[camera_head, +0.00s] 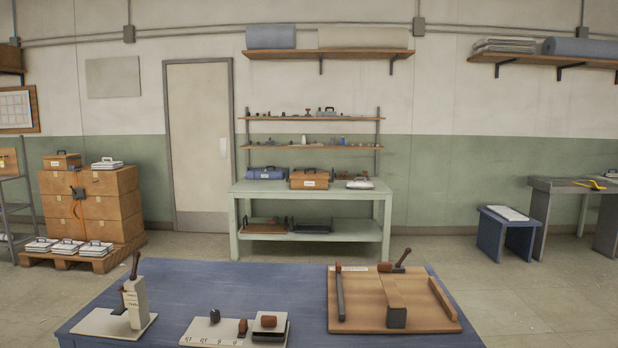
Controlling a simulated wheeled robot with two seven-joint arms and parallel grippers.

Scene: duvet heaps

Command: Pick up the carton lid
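I cannot make out a clear carton lid. Brown cartons (88,205) are stacked on a pallet at the left, with a small brown box (62,160) and a white handled item (107,163) on top. A brown handled box (309,180) stands on the green bench at the back. A flat wooden board (372,308) with raised edges, dark bars and a dark-handled part lies on the blue table in front; I cannot tell if it is a lid. Neither of my grippers is in view.
The blue table (215,275) also bears a white stand with a lever (136,302) and a white plate (212,334) with small blocks. A green bench (250,190) and shelves stand behind. A blue stool (506,236) is at the right. Floor (480,285) right of the table is clear.

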